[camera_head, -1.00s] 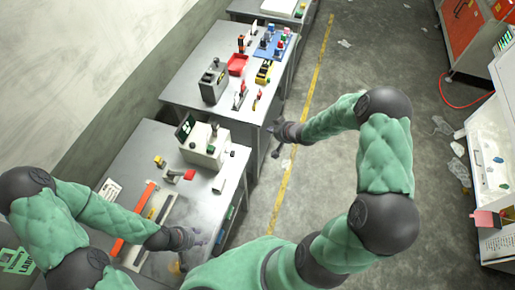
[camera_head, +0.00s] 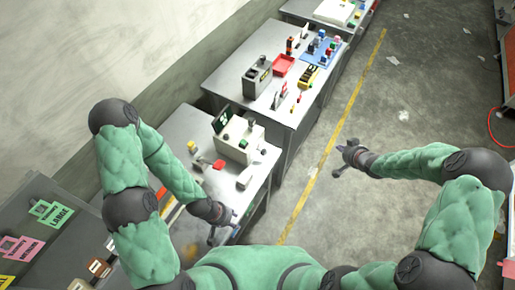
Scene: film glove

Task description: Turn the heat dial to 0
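I cannot pick out the heat dial or its marks at this size. A cream-coloured machine (camera_head: 236,145) with a dark, green-marked panel (camera_head: 222,118) stands on the near grey bench (camera_head: 185,122); small knobs or buttons on it are too small to read. My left gripper (camera_head: 224,229) is over the near bench's front edge, below the machine in the picture, fingers spread and nothing seen between them. My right gripper (camera_head: 343,159) is out over the floor, right of the benches, fingers apart and empty. Neither gripper appears to touch the machine.
A small red-topped item (camera_head: 218,165) and a partly hidden orange-red bar (camera_head: 161,194) are on the near bench. The farther bench (camera_head: 228,75) holds a dark grey box (camera_head: 257,78), a red tray (camera_head: 283,65) and a blue board (camera_head: 318,52). The floor (camera_head: 395,110) at right is open.

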